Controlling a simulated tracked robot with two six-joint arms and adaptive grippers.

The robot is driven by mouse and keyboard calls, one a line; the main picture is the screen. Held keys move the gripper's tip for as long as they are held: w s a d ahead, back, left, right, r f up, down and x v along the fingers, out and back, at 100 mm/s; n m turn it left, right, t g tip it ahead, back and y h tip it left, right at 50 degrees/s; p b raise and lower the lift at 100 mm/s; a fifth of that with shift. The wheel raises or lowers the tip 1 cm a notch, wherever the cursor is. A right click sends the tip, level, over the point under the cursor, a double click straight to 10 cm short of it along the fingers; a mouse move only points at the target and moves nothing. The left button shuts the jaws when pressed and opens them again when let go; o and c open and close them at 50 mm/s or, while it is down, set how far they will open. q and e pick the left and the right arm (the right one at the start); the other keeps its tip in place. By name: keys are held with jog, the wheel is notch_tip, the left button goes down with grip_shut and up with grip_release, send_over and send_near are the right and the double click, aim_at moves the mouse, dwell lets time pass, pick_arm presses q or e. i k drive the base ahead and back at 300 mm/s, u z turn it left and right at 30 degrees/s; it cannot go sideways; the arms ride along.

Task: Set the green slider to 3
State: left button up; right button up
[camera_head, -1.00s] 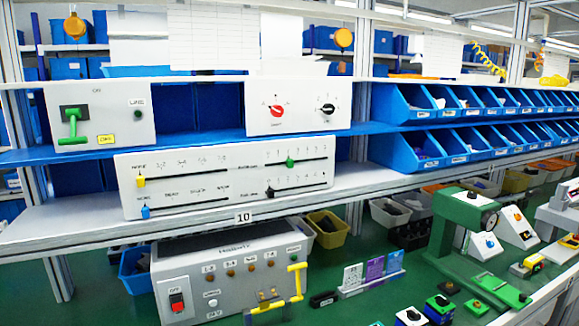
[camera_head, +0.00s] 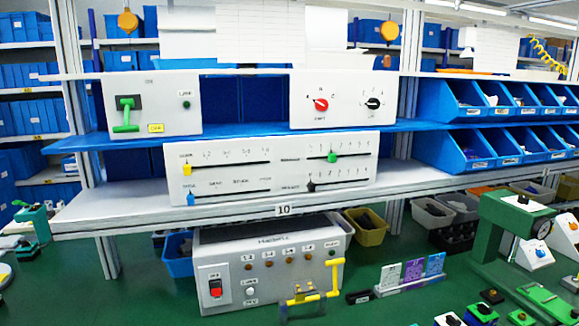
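The green slider (camera_head: 332,156) sits on the upper right track of a white slider panel (camera_head: 225,176). A yellow slider (camera_head: 187,169) and a blue slider (camera_head: 191,199) are at the left ends of the left tracks. Neither of my grippers shows in the head view.
Above are a white panel with a green lever (camera_head: 127,115) and one with a red knob (camera_head: 321,104) and black knob (camera_head: 373,103). Below stands a grey box with a red switch (camera_head: 215,288) and yellow handle (camera_head: 335,279). Blue bins (camera_head: 450,104) are at right.

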aim_at(332, 157)
jog(key=z, duration=1.8)
jog(key=i, duration=0.1)
jog(key=u, duration=3.15)
jog(key=k, duration=1.85)
jog(key=z, duration=0.45)
jog(key=i, duration=1.05)
